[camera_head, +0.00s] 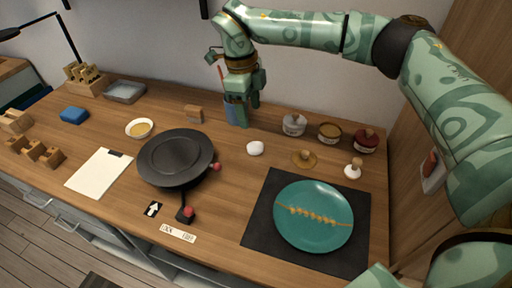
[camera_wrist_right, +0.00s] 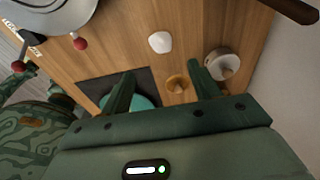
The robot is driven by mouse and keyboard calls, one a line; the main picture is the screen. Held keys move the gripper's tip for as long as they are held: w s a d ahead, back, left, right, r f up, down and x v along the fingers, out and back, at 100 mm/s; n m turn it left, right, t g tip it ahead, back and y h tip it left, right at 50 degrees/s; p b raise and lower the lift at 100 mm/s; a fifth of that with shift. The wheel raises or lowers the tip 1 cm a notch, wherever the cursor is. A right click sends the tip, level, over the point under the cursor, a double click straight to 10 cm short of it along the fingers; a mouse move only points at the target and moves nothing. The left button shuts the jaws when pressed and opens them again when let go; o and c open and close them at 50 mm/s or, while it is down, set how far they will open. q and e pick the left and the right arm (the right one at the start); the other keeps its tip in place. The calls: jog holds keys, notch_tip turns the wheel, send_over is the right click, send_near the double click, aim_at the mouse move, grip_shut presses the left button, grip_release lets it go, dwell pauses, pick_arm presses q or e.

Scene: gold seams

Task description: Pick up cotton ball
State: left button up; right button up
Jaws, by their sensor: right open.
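The white, rounded cotton ball (camera_head: 255,148) lies on the wooden table, right of the black pan. In the right wrist view it (camera_wrist_right: 160,42) shows beyond the fingertips, between their lines. My right gripper (camera_head: 247,113) is above the back of the table, behind the cotton ball and apart from it. Its two green fingers are spread with nothing between them, as the right wrist view also shows (camera_wrist_right: 162,70). My left gripper is not in view.
A blue cup (camera_head: 230,108) stands close to the right gripper, partly hidden. Several jars, including a red-lidded one (camera_head: 366,139), stand at the back right. A teal plate (camera_head: 330,235) lies on a dark mat (camera_head: 262,228). The pan (camera_head: 175,155) is left of the cotton ball.

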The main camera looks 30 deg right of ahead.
jog(key=b, duration=0.2)
send_over(255, 144)
jog(key=f, duration=0.6)
jog(key=shift+w+a+f, duration=0.2)
jog(key=shift+a+f, duration=0.1)
jog(key=shift+f, duration=0.1)
jog(key=f, duration=0.1)
jog(key=f+b, duration=0.1)
jog(key=f, duration=0.3)
jog(key=shift+s+d+f+b, duration=0.1)
jog(key=shift+d+f+b, duration=0.05)
jog(key=shift+d+b, duration=0.2)
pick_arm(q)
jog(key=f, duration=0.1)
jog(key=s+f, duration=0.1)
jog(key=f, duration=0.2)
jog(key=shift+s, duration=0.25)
pick_arm(e)
jog(key=shift+r, duration=0.2)
jog(key=c, duration=1.1)
